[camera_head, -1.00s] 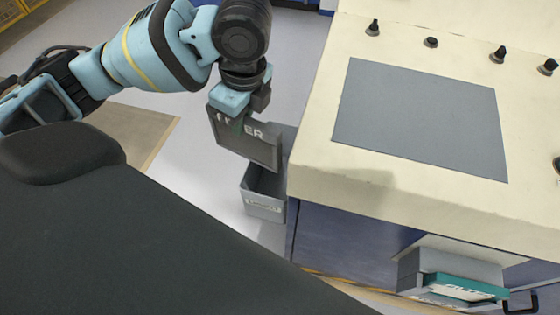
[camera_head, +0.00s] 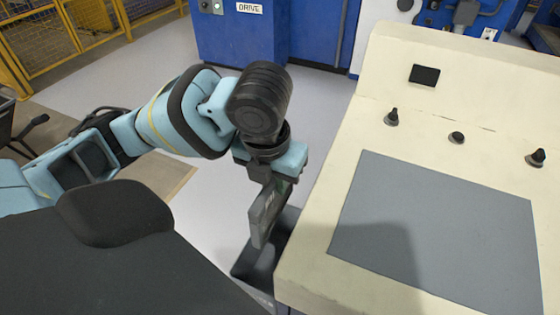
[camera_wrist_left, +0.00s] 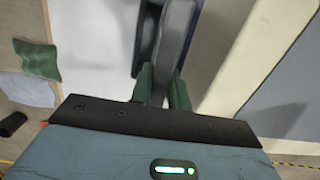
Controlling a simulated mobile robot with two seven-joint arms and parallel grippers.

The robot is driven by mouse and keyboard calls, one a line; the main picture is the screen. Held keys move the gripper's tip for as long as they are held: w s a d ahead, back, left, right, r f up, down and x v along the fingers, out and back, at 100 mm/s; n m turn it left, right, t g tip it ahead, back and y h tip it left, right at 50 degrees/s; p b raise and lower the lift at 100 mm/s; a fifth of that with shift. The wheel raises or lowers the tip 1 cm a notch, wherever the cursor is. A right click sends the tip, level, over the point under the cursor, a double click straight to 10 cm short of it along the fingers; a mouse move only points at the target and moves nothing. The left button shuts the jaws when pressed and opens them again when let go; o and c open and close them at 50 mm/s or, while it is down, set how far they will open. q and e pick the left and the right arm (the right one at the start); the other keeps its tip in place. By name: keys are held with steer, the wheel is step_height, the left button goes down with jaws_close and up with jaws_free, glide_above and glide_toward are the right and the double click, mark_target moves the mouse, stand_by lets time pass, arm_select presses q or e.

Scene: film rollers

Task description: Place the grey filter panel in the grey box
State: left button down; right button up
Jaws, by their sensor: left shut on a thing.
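My left gripper (camera_head: 272,176) is shut on the top edge of the grey filter panel (camera_head: 264,217), which hangs down beside the cream console. The panel shows nearly edge-on in the head view. The grey box (camera_head: 243,264) stands low on the floor beneath the panel, partly hidden by the panel and my own body. In the left wrist view, the green fingertips of my left gripper (camera_wrist_left: 162,88) pinch the panel (camera_wrist_left: 176,35), and part of the box (camera_wrist_left: 149,30) shows next to it. The panel appears above the box; the exact gap cannot be told. My right gripper is out of view.
The cream console (camera_head: 330,245) with a grey plate (camera_head: 440,220) and black knobs stands close to the right of the panel. A blue cabinet (camera_head: 265,35) and yellow fencing (camera_head: 45,45) are at the back. Open floor (camera_head: 215,190) lies to the left.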

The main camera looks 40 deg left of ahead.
arm_select(q)
steer(key=shift+s+f, duration=0.1)
step_height(320, 180, down, 28)
steer(key=b, duration=0.6)
steer(key=shift+b, duration=0.4)
steer(key=c, duration=1.3)
jaws_free()
steer(key=shift+c, duration=0.2)
